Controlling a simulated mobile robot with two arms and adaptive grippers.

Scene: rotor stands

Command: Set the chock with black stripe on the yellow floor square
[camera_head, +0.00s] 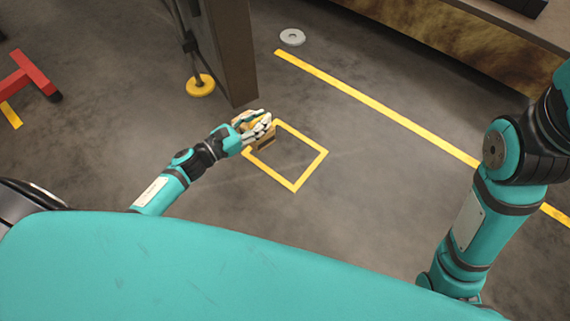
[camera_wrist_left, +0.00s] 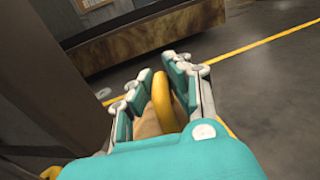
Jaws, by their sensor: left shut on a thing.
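The chock (camera_head: 266,143) is a tan wooden block with a dark stripe on its side. It has a yellow handle, seen in the left wrist view (camera_wrist_left: 162,98). My left gripper (camera_head: 262,123) is shut on this handle, and its fingers hide much of the block. The yellow floor square (camera_head: 311,172) is a taped outline with a bare inside. In the head view the chock overlaps the square's upper left edge; I cannot tell whether it touches the floor. My right arm shows at the right, but its gripper is out of view.
A brown post (camera_head: 232,55) stands close behind my left gripper. A yellow disc base (camera_head: 200,85) and a white disc (camera_head: 292,37) are on the floor nearby. A red stand (camera_head: 30,72) is at far left. A yellow floor line (camera_head: 370,98) runs behind the square. Floor right of the square is clear.

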